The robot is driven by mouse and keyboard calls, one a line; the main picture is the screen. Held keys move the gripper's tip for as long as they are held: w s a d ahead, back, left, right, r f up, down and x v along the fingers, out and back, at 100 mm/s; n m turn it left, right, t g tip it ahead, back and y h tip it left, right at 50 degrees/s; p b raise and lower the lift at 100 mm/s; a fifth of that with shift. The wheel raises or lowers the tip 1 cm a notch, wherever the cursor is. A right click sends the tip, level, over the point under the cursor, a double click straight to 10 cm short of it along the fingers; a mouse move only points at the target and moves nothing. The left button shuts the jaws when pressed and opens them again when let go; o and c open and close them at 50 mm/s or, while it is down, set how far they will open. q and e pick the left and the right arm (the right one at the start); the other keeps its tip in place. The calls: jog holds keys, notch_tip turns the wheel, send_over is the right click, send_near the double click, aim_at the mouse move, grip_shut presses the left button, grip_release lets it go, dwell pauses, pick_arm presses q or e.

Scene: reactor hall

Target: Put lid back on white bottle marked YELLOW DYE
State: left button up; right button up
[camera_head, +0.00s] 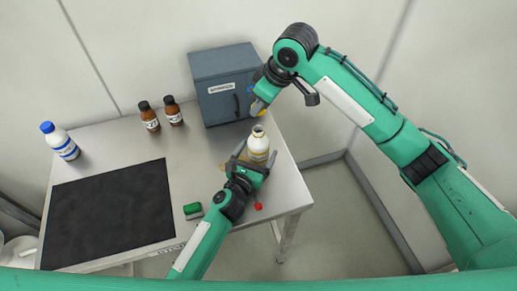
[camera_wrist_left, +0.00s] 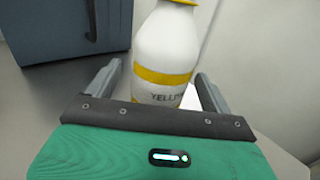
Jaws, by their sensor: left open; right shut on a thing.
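The white bottle (camera_head: 258,146) with yellow bands stands upright near the table's right edge. Its top shows open in the head view. In the left wrist view the bottle (camera_wrist_left: 162,60) shows part of its label, "YELL"; its top is cut off. My left gripper (camera_head: 251,160) is open, with one finger on each side of the bottle; its fingers also show in the left wrist view (camera_wrist_left: 160,88). I cannot tell whether they touch it. My right gripper (camera_head: 259,102) is shut on the yellow lid (camera_head: 257,108), above and apart from the bottle's mouth. The fingers partly hide the lid.
A blue-grey cabinet (camera_head: 222,85) stands behind the bottle. Two brown bottles (camera_head: 149,118) (camera_head: 173,112) stand left of it. A white bottle with a blue cap (camera_head: 60,142) stands far left, by a black mat (camera_head: 110,215).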

pick_arm(q)
jog(key=shift+x, duration=0.95)
jog(key=c, duration=1.5)
jog(key=shift+o, duration=0.2)
pick_arm(e)
send_over(258, 129)
jog(key=shift+s+d+f, duration=0.1)
jog(key=shift+d+f, duration=0.1)
jog(key=shift+f, duration=1.05)
jog(key=shift+s+d+f, duration=0.1)
jog(key=shift+d+f, duration=0.1)
jog(key=shift+f, duration=1)
jog(key=shift+f, duration=0.1)
jog(key=shift+f, duration=0.8)
jog(key=shift+f, duration=0.55)
